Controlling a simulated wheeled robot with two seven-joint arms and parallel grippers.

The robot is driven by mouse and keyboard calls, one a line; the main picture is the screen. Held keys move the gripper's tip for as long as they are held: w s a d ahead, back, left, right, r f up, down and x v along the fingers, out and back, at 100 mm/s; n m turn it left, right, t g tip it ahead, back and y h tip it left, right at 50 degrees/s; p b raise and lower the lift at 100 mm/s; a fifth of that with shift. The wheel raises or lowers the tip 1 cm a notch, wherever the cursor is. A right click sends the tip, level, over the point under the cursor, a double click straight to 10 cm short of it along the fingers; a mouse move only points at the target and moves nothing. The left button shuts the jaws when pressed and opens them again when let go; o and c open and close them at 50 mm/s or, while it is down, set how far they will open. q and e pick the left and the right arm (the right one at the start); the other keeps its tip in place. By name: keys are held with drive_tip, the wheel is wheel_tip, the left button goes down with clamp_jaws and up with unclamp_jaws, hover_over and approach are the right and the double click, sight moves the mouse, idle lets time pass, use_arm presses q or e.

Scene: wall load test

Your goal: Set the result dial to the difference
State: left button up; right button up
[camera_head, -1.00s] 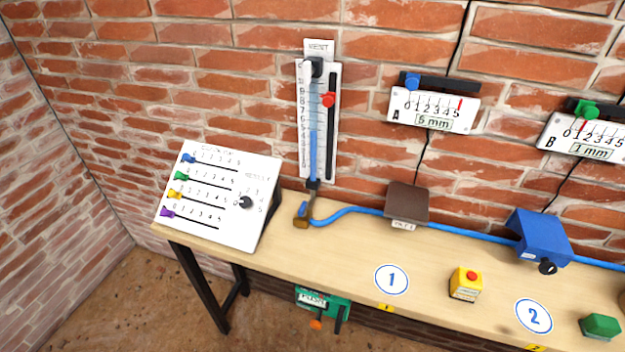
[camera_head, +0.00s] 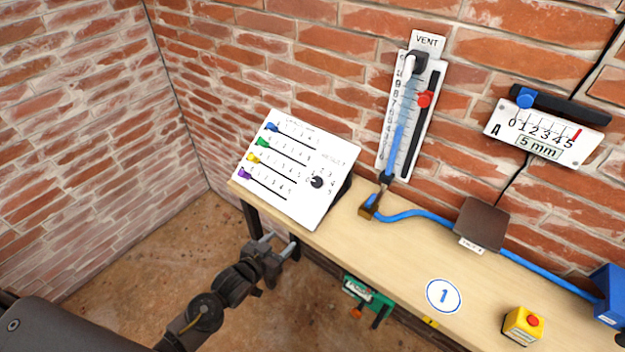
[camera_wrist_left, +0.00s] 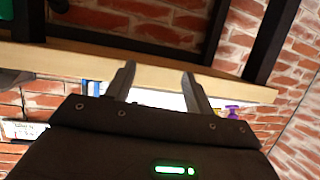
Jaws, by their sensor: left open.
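The result dial (camera_head: 317,182) is a dark round knob at the lower right of a tilted white panel (camera_head: 318,215) with printed numbers around it. The panel also carries blue, green, yellow and purple sliders at its left (camera_head: 263,143). My left gripper (camera_head: 280,243) is open and empty, in front of the table's left end and below the panel, apart from both. In the left wrist view its two fingers (camera_wrist_left: 157,88) stand apart before the table edge, with the panel's white face and purple slider (camera_wrist_left: 232,111) partly hidden behind them. My right gripper is not in view.
The wooden table (camera_head: 400,260) runs along the brick wall. On it are a blue hose (camera_head: 415,214), a brown box (camera_head: 482,222) and a yellow box with a red button (camera_head: 523,325). A vent gauge (camera_head: 400,120) and scale A (camera_head: 540,135) hang on the wall. A green device (camera_head: 368,295) hangs under the table edge.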

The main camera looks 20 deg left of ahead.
sight(314, 184)
use_arm(q)
wheel_tip(314, 184, up, 13)
drive_tip(key=w+d+m+t+h, duration=0.1)
drive_tip(key=w+d+t+h, duration=0.2)
drive_tip(key=p+x, duration=0.3)
drive_tip(key=x, duration=0.6)
drive_tip(key=shift+w+a, duration=0.1)
drive_tip(key=shift+a, duration=0.05)
drive_tip(key=shift+w+d, duration=0.3)
drive_tip(key=shift+w, duration=0.35)
drive_tip(key=shift+c, duration=0.4)
drive_tip(key=c, duration=0.7)
drive_tip(key=shift+a, duration=0.15)
drive_tip(key=shift+c, duration=0.9)
